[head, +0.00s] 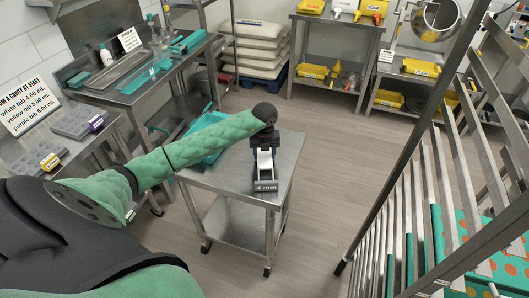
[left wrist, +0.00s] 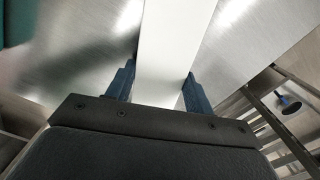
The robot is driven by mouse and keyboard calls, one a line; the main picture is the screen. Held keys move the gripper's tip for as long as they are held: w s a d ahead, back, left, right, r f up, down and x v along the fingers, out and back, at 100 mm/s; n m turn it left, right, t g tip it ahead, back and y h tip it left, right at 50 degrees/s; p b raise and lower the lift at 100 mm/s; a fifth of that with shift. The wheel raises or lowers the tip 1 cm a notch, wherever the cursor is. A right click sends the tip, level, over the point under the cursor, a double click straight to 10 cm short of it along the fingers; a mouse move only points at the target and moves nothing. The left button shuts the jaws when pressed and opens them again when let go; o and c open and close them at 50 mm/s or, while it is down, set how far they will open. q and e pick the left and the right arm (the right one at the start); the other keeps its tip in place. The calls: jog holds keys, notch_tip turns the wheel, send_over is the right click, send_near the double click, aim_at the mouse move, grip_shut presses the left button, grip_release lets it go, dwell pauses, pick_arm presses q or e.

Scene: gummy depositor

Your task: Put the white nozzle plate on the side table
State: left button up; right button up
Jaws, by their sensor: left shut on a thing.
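My left gripper (head: 264,150) is over the small steel side table (head: 232,179) and is shut on the white nozzle plate (head: 265,163). The plate's near end meets a dark grey piece (head: 266,187) marked "4 mm". In the left wrist view the white plate (left wrist: 172,40) runs between the two blue fingers (left wrist: 157,85) with the steel top beyond it. I cannot tell whether the plate touches the tabletop. My right gripper is not in view.
A teal tray (head: 208,142) is at the table's left part, partly behind my arm. A tall rack (head: 415,175) with teal trays stands at the right. A steel bench (head: 135,85) is at the back left.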

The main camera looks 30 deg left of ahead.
aim_at(265, 155)
pick_arm(q)
jog(key=shift+f, duration=0.1)
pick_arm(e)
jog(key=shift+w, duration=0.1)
pick_arm(q)
jog(key=o, duration=1.1)
jog(key=shift+o, duration=0.2)
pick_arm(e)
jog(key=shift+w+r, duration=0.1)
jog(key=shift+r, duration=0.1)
pick_arm(q)
jog(key=shift+r, duration=0.5)
notch_tip(265, 155, up, 11)
jog(key=b, duration=0.4)
jog(key=shift+s+b, duration=0.15)
jog(key=shift+b, duration=0.25)
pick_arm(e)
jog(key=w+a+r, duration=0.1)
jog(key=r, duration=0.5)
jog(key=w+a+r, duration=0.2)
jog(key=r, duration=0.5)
pick_arm(q)
jog(key=shift+d+r, duration=0.1)
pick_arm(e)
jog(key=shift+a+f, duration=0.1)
